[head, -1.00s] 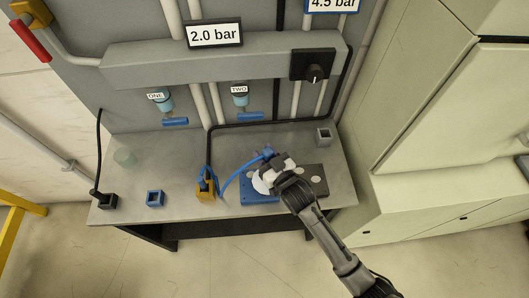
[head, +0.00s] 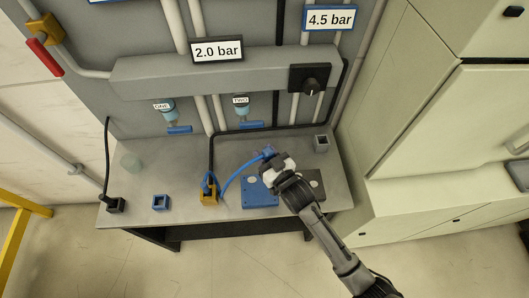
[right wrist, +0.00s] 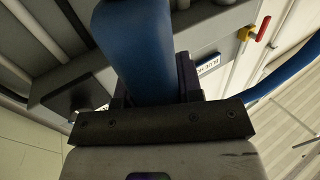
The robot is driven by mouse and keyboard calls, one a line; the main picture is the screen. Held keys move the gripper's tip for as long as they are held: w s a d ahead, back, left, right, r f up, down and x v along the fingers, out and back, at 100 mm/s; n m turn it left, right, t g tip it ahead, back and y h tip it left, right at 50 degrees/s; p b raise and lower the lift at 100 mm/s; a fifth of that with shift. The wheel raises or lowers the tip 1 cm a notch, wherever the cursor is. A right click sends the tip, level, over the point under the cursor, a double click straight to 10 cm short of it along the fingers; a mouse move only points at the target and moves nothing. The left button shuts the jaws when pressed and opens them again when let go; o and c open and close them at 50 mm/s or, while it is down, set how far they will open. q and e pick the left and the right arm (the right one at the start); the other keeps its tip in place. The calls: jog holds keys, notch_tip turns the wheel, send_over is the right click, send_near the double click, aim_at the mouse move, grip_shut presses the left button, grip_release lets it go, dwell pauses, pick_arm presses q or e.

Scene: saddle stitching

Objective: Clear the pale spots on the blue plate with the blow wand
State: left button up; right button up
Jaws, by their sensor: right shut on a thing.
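The blue plate (head: 260,198) lies on the bench at centre right. A small pale spot (head: 252,182) shows near its upper left; my gripper and arm hide part of its right side. My right gripper (head: 270,160) is over the plate's upper right, shut on the blue blow wand (head: 268,152). In the right wrist view the wand (right wrist: 140,50) fills the space between the jaws. A blue hose (head: 232,178) curves from the wand to an orange holder (head: 209,193). Whether the wand's tip touches the plate cannot be told. My left gripper is out of view.
A dark plate (head: 317,188) with pale discs adjoins the blue plate on the right. A blue square holder (head: 161,202), a black holder (head: 116,205) and a grey holder (head: 321,143) stand on the bench. The bench is mostly bare left of the orange holder.

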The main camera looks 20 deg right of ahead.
jog(key=w+a+r+p, duration=0.3)
jog(key=w+r+p, duration=0.1)
jog(key=r, duration=0.3)
notch_tip(320, 180, down, 11)
jog(key=w+a+b, duration=0.1)
jog(key=b, duration=0.4)
jog(key=shift+w, duration=0.2)
jog(key=shift+a+r, duration=0.1)
jog(key=shift+r, duration=0.05)
jog(key=shift+f+b, duration=0.2)
jog(key=shift+b, duration=0.1)
dwell(0.6)
